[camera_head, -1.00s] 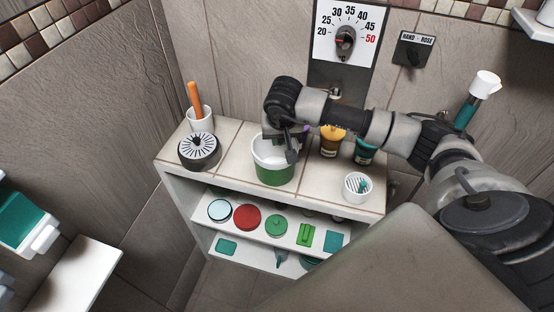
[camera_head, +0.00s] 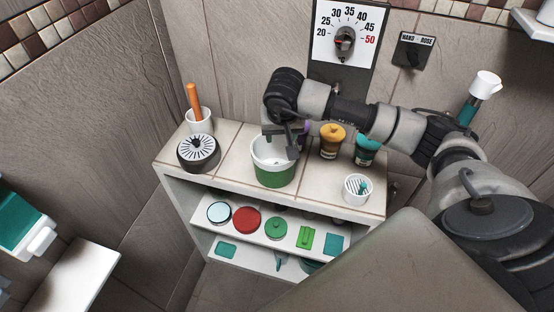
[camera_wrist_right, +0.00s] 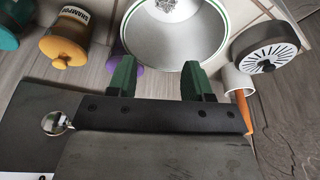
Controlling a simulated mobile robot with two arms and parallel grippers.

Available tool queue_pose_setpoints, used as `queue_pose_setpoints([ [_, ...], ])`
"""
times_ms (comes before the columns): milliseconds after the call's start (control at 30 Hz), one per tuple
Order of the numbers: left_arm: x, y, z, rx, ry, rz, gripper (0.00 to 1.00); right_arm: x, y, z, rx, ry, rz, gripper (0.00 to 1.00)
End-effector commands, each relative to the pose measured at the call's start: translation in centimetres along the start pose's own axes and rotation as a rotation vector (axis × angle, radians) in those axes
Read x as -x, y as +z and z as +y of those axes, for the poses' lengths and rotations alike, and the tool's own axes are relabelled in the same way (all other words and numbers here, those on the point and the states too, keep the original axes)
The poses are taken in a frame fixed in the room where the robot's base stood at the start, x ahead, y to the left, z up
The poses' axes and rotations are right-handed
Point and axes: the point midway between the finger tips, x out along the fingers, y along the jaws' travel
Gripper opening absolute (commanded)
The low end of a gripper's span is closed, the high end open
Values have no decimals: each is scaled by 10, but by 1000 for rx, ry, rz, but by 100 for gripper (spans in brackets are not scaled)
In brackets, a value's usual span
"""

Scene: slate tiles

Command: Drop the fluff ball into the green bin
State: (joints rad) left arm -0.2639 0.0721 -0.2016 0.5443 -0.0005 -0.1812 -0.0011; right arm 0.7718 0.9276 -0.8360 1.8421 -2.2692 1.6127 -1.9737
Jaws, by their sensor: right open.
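The green bin (camera_head: 272,175), green outside with a pale inside, stands upright on the top of the shelf unit. My right gripper (camera_head: 281,141) is open above its back rim. In the right wrist view my two dark green fingers (camera_wrist_right: 160,82) stand apart in front of the bin's opening (camera_wrist_right: 150,45). In the head view the ball is not clearly visible. My left gripper is not in view.
A black-and-white round drain piece (camera_head: 198,152) and a white cup (camera_head: 199,121) with an orange stick stand left of the bin. Yellow (camera_head: 332,142) and teal (camera_head: 366,150) jars and a white strainer cup (camera_head: 356,189) stand right. Lids lie on the shelf (camera_head: 259,233) below.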

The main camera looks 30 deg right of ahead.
Motion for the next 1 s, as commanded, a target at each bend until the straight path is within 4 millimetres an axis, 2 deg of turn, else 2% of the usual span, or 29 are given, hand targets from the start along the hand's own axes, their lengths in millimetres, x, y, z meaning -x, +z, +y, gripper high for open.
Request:
queue_pose_setpoints([
  [200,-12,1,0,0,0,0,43,45,-1,0,0,-3,6,51],
  [400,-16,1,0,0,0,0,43,72,0,0,0,-1,2,51],
  [600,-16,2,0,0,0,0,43,80,0,0,0,1,1,51],
  [1000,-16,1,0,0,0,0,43,79,2,-2,0,-12,-6,51],
])
